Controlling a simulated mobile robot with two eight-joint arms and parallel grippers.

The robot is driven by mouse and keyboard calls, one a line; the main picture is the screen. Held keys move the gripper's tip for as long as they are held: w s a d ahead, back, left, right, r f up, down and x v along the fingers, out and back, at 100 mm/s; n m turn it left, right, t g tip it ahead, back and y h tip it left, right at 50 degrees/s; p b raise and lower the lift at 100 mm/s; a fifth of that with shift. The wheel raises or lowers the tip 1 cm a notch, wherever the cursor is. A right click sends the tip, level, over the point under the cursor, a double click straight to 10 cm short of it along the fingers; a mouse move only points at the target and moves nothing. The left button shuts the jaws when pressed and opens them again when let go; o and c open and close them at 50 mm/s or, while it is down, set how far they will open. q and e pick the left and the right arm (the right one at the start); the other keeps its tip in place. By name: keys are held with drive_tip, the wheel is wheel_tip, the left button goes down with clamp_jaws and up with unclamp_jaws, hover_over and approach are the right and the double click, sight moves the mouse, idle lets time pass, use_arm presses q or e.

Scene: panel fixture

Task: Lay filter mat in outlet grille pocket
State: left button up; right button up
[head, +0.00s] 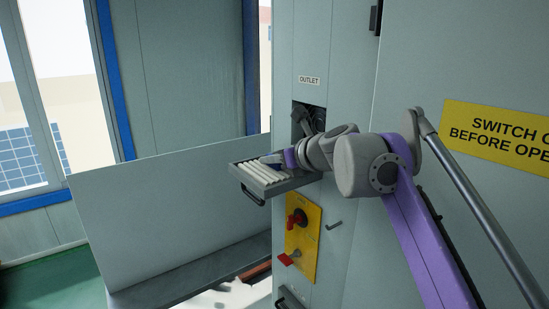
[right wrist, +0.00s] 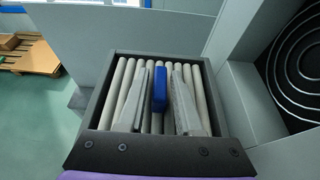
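The cream ribbed filter mat (head: 258,174) lies in a dark shallow tray (head: 245,180), which I take for the grille pocket; it sticks out from the cabinet below the OUTLET label (head: 309,80). The mat's ribs also show in the right wrist view (right wrist: 209,95), inside the dark frame (right wrist: 91,118). A blue block (right wrist: 159,89) stands up at the middle of the ribs. My right gripper (right wrist: 163,72) is over the tray, its two grey fingers apart on either side of the block, with narrow gaps seeming to show. Contact with the ribs is unclear. My left gripper is out of view.
A dark opening (head: 309,116) is in the cabinet under the label. A yellow plate (head: 303,240) with red switches is below the tray. A ringed fan grille (right wrist: 300,60) is at the right in the wrist view. A pale panel (head: 170,215) stands to the left.

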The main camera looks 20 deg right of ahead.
drive_tip(key=shift+o, duration=1.2)
drive_tip(key=shift+s, duration=0.1)
drive_tip(key=v, duration=1)
drive_tip(key=shift+s, duration=0.3)
